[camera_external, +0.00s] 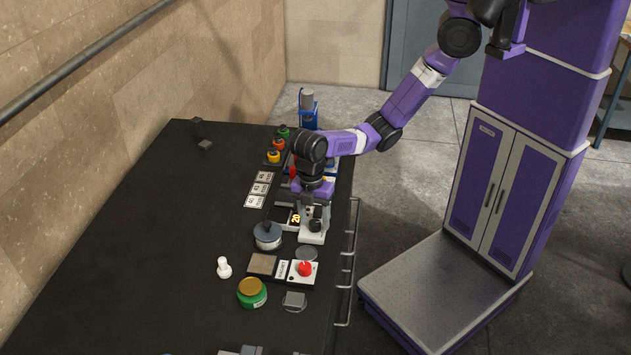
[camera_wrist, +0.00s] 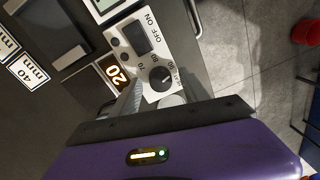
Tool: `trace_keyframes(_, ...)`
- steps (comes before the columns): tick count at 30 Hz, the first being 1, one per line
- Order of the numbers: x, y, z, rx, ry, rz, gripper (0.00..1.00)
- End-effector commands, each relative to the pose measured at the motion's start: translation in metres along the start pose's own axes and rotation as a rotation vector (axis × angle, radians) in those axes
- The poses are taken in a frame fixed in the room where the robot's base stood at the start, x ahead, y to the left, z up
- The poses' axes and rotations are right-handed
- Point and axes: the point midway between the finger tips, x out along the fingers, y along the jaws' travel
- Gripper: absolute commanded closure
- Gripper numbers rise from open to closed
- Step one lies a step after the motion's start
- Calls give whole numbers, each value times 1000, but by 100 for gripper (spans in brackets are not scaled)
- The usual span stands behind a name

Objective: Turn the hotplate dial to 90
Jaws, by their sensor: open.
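The hotplate's white control panel (camera_wrist: 152,48) shows in the wrist view, with an OFF/ON switch (camera_wrist: 143,37) and a dark round dial (camera_wrist: 161,78) ringed by numbers. I read 70 and 80 beside the dial; the other marks are small, and I cannot tell the pointer's setting. A lit display (camera_wrist: 117,75) reads 20; the external view shows the same display (camera_external: 296,218). My gripper (camera_wrist: 163,96) is open, its fingers on either side of the lower panel near the dial. I cannot tell whether they touch it. In the external view, my gripper (camera_external: 314,212) points down over the panel.
Number cards (camera_external: 260,189) lie left of the hotplate. Coloured knobs (camera_external: 278,146) and a blue device (camera_external: 308,110) stand behind. The left table is mostly clear.

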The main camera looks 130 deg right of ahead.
Motion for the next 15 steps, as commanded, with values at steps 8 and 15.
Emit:
trace_keyframes(8, -13, 3, -2, -2, 7, 7, 47)
trace_keyframes(15, -42, 2, 0, -2, 2, 7, 47)
